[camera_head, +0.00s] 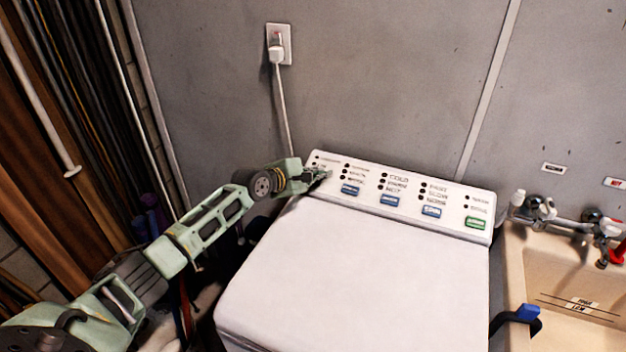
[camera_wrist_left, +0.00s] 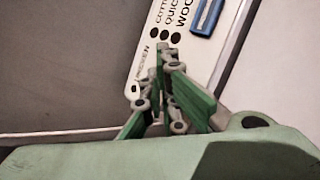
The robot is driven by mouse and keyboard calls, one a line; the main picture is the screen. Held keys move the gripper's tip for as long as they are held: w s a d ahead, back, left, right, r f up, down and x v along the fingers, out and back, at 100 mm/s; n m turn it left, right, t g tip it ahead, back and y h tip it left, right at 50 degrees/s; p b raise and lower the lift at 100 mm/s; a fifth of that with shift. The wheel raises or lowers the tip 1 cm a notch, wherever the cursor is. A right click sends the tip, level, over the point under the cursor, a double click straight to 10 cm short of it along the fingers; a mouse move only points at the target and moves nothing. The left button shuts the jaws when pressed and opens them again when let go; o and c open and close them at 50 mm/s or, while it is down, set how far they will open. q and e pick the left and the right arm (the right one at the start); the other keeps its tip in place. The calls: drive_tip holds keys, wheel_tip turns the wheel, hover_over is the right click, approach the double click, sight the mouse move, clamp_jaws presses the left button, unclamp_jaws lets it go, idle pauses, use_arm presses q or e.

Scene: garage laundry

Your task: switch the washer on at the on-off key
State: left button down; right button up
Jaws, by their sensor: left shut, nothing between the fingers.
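The white washer (camera_head: 365,270) stands against the grey wall, lid closed. Its control panel (camera_head: 410,188) slopes along the back, with several blue keys (camera_head: 389,201), a green key (camera_head: 475,223) at the right end, and dark indicator dots. I cannot read a label that marks the on-off key; the panel's left end is partly hidden by my gripper. My left gripper (camera_head: 324,174) is shut and empty at that left end. In the left wrist view its fingertips (camera_wrist_left: 165,58) overlap the panel beside the printed lettering; I cannot tell whether they touch. My right gripper is not in view.
A beige sink (camera_head: 512,262) with taps (camera_head: 542,208) stands close on the right. A white plug (camera_head: 276,52) sits in the wall outlet, its cord running down behind the washer. Long boards and poles (camera_head: 75,110) lean at the left. The washer's lid is clear.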

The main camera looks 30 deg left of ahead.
use_arm(q)
drive_tip(key=shift+w+f+b, duration=0.15)
drive_tip(key=shift+f+b, duration=0.3)
drive_tip(key=shift+f, duration=0.15)
idle(1.0)
drive_tip(key=shift+r+p, duration=0.7)
drive_tip(key=shift+p, duration=0.4)
drive_tip(key=shift+s+r, duration=0.2)
drive_tip(key=shift+s, duration=0.05)
drive_tip(key=shift+p, duration=0.3)
drive_tip(key=shift+r, duration=0.15)
drive_tip(key=r+p, duration=0.1)
drive_tip(key=p, duration=0.1)
drive_tip(key=s+r+p, duration=0.1)
drive_tip(key=r+p, duration=0.1)
drive_tip(key=s+r+p, duration=0.1)
drive_tip(key=p, duration=0.1)
drive_tip(key=shift+r+p, duration=0.15)
drive_tip(key=shift+p, duration=0.2)
drive_tip(key=shift+w, duration=0.1)
